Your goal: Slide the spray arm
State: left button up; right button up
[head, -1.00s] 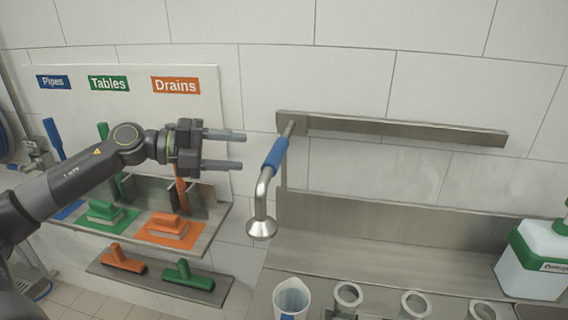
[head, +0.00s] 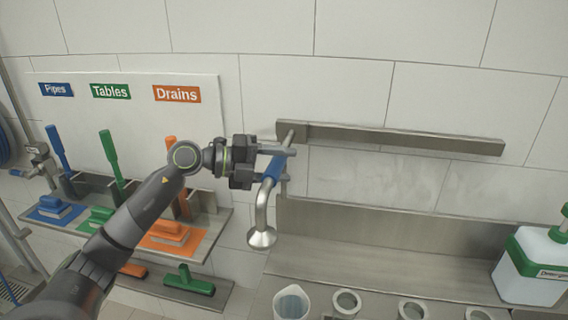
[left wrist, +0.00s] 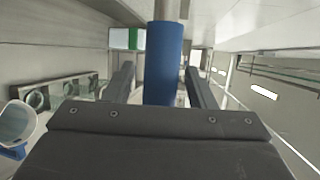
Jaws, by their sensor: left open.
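The spray arm (head: 262,213) is a metal pipe with a blue grip sleeve and a round spray head at its lower end. It hangs from the left end of a metal wall rail (head: 400,138). My left gripper (head: 287,165) is open, with its fingers on either side of the blue sleeve. In the left wrist view the blue sleeve (left wrist: 164,62) stands upright between the two fingers, with gaps visible on both sides. My right gripper is not in view.
Below the rail is a metal counter with a clear jug (head: 291,303) and several round cup holders (head: 346,302). A detergent canister (head: 534,266) stands at the right.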

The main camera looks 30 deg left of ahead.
pick_arm(q)
jog(key=shift+w+d+f, duration=0.1)
jog(key=shift+w+d, duration=0.2)
jog(key=shift+d, duration=0.05)
jog(key=shift+c, duration=0.4)
grip_shut()
